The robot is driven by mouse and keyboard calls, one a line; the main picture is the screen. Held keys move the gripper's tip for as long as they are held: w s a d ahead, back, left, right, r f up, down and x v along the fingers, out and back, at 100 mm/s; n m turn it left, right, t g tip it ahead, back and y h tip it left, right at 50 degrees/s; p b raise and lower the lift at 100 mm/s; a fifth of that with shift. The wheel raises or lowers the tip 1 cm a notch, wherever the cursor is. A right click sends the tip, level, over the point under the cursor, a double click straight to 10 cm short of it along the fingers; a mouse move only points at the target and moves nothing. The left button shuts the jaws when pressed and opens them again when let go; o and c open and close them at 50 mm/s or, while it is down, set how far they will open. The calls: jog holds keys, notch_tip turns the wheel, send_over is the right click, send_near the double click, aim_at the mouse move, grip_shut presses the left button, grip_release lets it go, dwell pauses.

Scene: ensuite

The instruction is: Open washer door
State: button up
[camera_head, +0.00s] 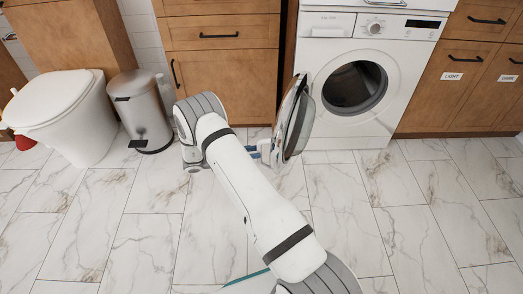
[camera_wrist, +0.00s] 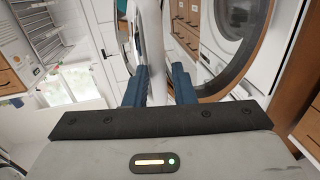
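The white washer (camera_head: 366,70) stands at the back, right of centre. Its round door (camera_head: 295,118) is swung wide open to the left, standing out from the front and showing nearly edge-on. The dark drum opening (camera_head: 355,88) is exposed. My gripper (camera_head: 258,150) is at the door's left side, mostly hidden by my arm in the head view. In the wrist view, the two blue fingers of my gripper (camera_wrist: 159,88) stand apart on either side of the door's rim (camera_wrist: 155,75). I cannot tell whether both fingers press on it.
A steel pedal bin (camera_head: 141,110) and a white toilet (camera_head: 66,115) stand at the left. Wooden drawers (camera_head: 222,75) are left of the washer, and wooden cabinets (camera_head: 467,90) are to its right. The marble-tiled floor (camera_head: 430,215) is clear at the right front.

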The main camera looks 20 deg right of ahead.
jog(key=a, duration=0.3)
jog(key=a+p, duration=0.1)
jog(key=a, duration=0.1)
jog(key=shift+w+a, duration=0.15)
jog(key=shift+w, duration=0.25)
jog(key=shift+r, duration=0.1)
